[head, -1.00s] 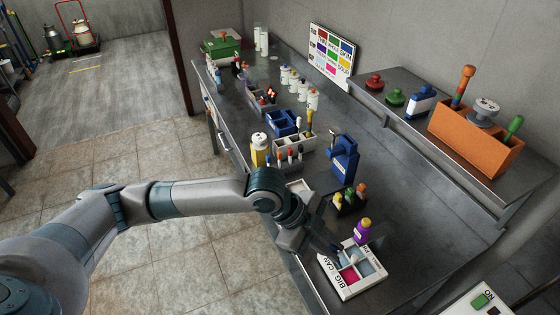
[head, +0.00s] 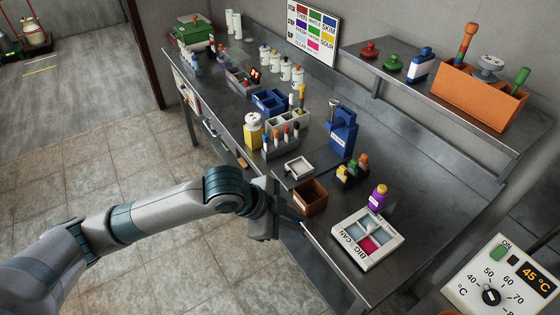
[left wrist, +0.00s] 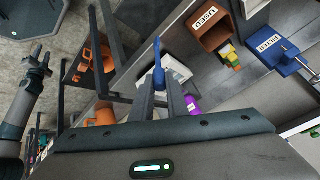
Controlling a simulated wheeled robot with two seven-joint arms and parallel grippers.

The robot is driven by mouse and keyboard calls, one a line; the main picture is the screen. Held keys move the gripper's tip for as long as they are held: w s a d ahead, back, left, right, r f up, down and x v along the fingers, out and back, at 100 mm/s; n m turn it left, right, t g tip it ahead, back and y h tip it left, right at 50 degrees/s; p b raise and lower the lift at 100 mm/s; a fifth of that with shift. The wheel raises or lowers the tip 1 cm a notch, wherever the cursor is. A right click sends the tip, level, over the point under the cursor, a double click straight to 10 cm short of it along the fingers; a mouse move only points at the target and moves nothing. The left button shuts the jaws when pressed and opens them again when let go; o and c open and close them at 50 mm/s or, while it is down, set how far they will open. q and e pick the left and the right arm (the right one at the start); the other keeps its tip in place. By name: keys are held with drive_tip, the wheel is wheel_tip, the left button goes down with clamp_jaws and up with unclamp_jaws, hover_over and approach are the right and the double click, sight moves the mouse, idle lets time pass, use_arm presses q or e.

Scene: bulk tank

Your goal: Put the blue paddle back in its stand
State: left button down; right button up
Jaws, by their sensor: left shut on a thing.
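My left gripper (left wrist: 168,98) is shut on the blue paddle (left wrist: 157,54) in the left wrist view; a narrow blue part stands up past the fingertips. In the head view this gripper (head: 292,227) is low at the bench's front edge, beside the brown box. The paddle is mostly hidden or too dark there. I cannot tell for sure which thing is its stand. A grey rack (head: 279,151) on the bench holds several upright sticks with coloured tops.
The brown box (head: 313,197), marked USED in the left wrist view (left wrist: 212,22), is nearest my gripper. A white BIG CAN tray (head: 389,238), purple bottle (head: 377,197), white tray (head: 299,167) and blue filter dispenser (head: 342,133) stand around it. A control panel (head: 499,283) is front right.

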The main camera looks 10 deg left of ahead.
use_arm(q)
drive_tip(key=a+f+n+t+y+b, duration=0.1)
drive_tip(key=a+f+n+y+b, duration=0.2)
drive_tip(key=a, duration=0.4)
drive_tip(key=w+a+f+n+t+y+b, duration=0.1)
drive_tip(key=a+f+n+t+y+b, duration=0.1)
drive_tip(key=a+f+n+b, duration=0.4)
drive_tip(key=shift+w+a+f+n+t+y+b, duration=0.3)
drive_tip(key=shift+a+n+y+b, duration=0.35)
drive_tip(key=shift+n, duration=0.55)
